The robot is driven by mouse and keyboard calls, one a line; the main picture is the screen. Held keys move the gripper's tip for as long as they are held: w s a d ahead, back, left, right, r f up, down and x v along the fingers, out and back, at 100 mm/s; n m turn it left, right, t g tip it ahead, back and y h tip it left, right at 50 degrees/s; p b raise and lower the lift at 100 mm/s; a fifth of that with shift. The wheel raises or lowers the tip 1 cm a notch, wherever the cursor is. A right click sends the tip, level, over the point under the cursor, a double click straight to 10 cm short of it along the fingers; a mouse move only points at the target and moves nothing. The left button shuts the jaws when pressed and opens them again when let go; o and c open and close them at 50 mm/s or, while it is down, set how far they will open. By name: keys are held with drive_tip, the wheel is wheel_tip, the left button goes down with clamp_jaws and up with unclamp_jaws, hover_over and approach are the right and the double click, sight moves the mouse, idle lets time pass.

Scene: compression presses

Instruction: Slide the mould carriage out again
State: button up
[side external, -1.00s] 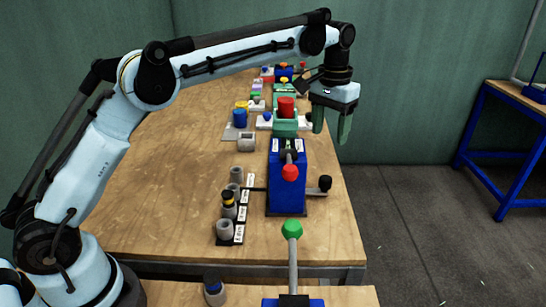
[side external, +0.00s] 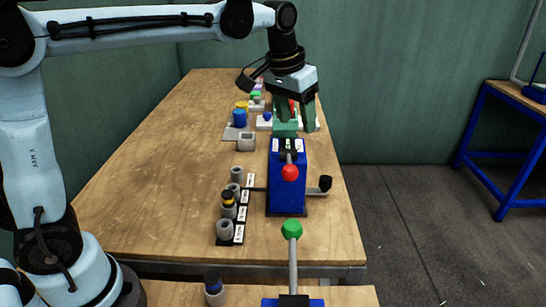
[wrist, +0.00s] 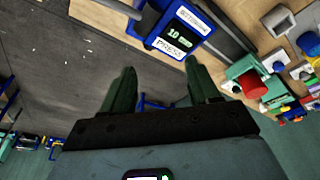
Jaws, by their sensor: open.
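A blue press (side external: 287,196) stands on the wooden bench, with a lever ending in a red knob (side external: 289,172). The blue press (wrist: 177,27), with a "PRESS" label, also shows at the top of the wrist view. My gripper (side external: 293,110) is open and empty, pointing down above the green unit behind the press. In the wrist view my gripper (wrist: 162,88) has its two green fingers well apart, touching nothing.
The green unit (wrist: 241,69) carries a red cylinder (wrist: 252,83). Grey cups in a labelled row stand left of the press, near a grey block (side external: 246,142). A green-knobbed lever (side external: 292,230) rises in front. The bench's left side is clear.

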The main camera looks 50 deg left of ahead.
drive_tip(key=s+a+f+t, duration=0.1)
drive_tip(key=s+f, duration=0.1)
drive_tip(key=s, duration=0.5)
drive_tip(key=s+a+f+t, duration=0.2)
drive_tip(key=s+f, duration=0.1)
drive_tip(key=s, duration=0.3)
drive_tip(key=shift+s, duration=0.35)
drive_tip(key=shift+f, duration=0.1)
